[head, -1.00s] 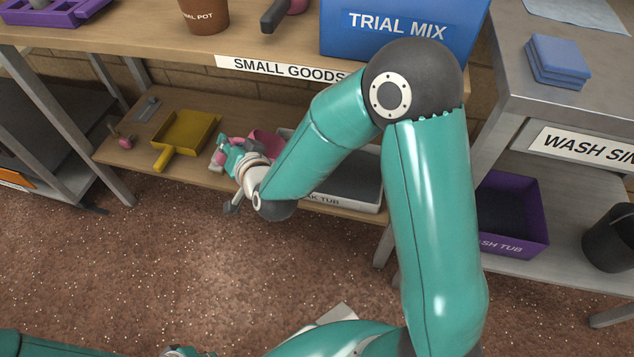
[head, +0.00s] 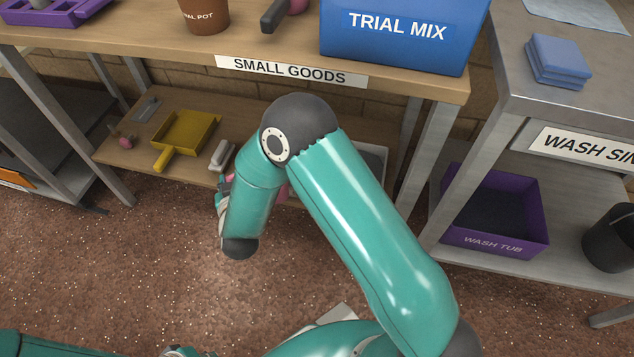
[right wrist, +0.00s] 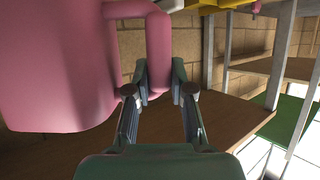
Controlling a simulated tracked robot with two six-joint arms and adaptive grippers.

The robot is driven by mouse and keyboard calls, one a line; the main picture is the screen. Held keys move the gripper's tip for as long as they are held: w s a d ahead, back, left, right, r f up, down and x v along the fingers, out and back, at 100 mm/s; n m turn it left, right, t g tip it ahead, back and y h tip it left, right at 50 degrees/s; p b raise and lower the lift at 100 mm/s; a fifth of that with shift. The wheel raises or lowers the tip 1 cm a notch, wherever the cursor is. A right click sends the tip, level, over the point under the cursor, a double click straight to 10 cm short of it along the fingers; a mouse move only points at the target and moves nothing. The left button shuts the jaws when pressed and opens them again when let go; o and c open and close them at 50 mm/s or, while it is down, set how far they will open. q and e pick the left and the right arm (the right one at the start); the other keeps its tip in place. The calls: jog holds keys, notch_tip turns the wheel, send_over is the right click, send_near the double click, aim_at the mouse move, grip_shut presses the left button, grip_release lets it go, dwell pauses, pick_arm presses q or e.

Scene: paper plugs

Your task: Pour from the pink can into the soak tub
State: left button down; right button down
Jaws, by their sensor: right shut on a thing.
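The pink can (right wrist: 60,65) fills the left of the right wrist view, its handle (right wrist: 158,45) between my right fingers. My right gripper (right wrist: 159,80) is shut on that handle. Whether the can is tilted or over the tub is not clear. My left gripper is not in view.
A yellow dustpan (head: 187,135) and a pale block-like item (head: 221,155) lie on the lower shelf (head: 130,155). The blue trial mix bin (head: 400,40) stands on the upper shelf, above my arm. A purple wash tub (head: 495,215) is to the right. The floor in front is clear.

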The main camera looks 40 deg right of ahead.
jog(key=shift+f, duration=0.45)
jog(key=shift+r, duration=0.1)
jog(key=shift+r+p, duration=1.45)
jog(key=shift+r, duration=0.6)
